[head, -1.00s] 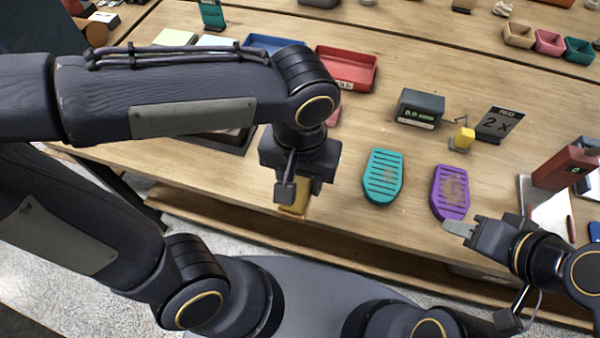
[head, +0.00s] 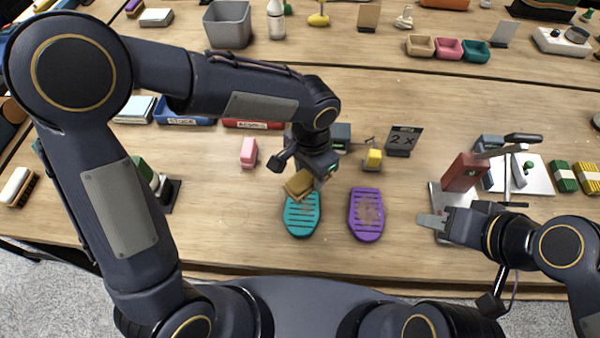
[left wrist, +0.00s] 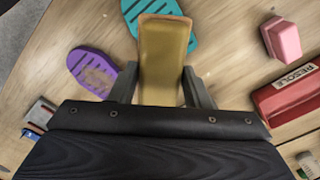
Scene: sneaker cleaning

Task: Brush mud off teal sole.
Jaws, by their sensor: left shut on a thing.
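The teal sole (head: 303,222) lies flat on the table with its ridged face up, and a faint brownish patch shows on it. My left gripper (head: 314,180) is shut on a tan brush (head: 297,184) at the far end of the teal sole. In the left wrist view the brush (left wrist: 163,62) sits between the fingers and hides part of the teal sole (left wrist: 132,12). I cannot tell whether the brush touches the sole. The purple sole (head: 366,214), with brown mud on it, lies to the right. My right gripper (head: 432,222) is empty, right of the purple sole.
A pink block (head: 249,152) stands left of the teal sole. A yellow block (head: 373,158) and a "2 X" sign (head: 403,140) stand behind the purple sole. A red device (head: 463,172) stands behind my right gripper. The table in front of the soles is clear.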

